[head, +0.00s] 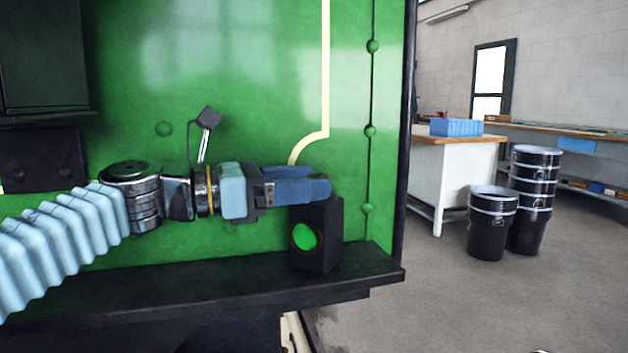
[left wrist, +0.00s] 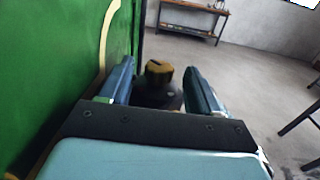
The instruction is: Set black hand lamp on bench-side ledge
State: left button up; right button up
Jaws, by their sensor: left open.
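The black hand lamp (head: 318,238) stands upright on the dark ledge (head: 200,292) along the green tram side, near the ledge's right end. Its round green lens shows in the head view. My left gripper (head: 322,186) reaches in from the left at the lamp's top, with its blue fingers pointing right. In the left wrist view the open fingers (left wrist: 160,82) lie either side of the lamp's dark top with its brass-coloured cap (left wrist: 158,72). Whether the fingers touch the lamp cannot be told. My right gripper is not in view.
The green tram panel (head: 240,90) rises close behind my left arm. A small lever (head: 207,120) sticks out above the wrist. Farther right are black drums (head: 490,222), a white bench (head: 452,178) with a blue crate (head: 456,128), and open floor.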

pick_arm(q)
jog(key=v, duration=1)
jog(key=shift+b, duration=0.35)
